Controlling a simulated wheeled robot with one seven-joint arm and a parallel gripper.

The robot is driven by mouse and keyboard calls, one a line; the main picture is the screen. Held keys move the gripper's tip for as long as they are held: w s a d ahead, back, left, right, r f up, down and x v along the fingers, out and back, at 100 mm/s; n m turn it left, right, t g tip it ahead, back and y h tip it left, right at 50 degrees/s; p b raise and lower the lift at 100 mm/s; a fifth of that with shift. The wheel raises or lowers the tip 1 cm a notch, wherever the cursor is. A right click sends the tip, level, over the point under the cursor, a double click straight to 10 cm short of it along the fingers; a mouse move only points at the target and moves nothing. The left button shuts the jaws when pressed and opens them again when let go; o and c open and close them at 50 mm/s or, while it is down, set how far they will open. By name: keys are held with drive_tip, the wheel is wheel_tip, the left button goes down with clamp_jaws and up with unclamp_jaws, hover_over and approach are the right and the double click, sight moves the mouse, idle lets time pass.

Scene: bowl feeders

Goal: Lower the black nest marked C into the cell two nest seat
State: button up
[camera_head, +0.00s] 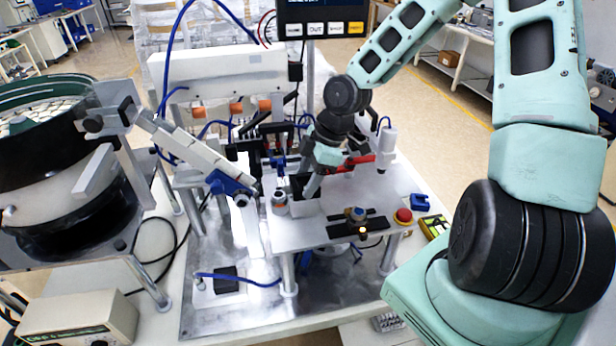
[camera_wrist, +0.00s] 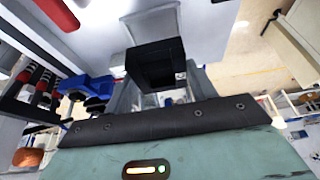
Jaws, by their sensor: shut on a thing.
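My gripper (camera_wrist: 155,85) is shut on the black nest (camera_wrist: 152,62), a dark square block between its grey fingers in the wrist view. No letter C can be read on it. A pale block-like fixture (camera_wrist: 152,20) shows just beyond the nest in the wrist view and may be the nest seat. I cannot tell whether the nest touches it.
A feeder track (camera_head: 195,150) ends left of my gripper. A black bracket with a round knob (camera_head: 357,214) and a red button (camera_head: 403,216) are at the plate's front right. Red parts (camera_head: 355,162) and a white cylinder (camera_head: 387,140) stand close behind. A bowl feeder (camera_head: 55,170) is far left.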

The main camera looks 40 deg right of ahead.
drive_tip(key=shift+f+b, duration=1)
drive_tip(key=shift+f, duration=0.6)
drive_tip(key=shift+f+b, duration=0.45)
drive_tip(key=shift+f, duration=0.45)
idle(0.6)
drive_tip(key=o, duration=1.2)
drive_tip(key=shift+d, duration=0.1)
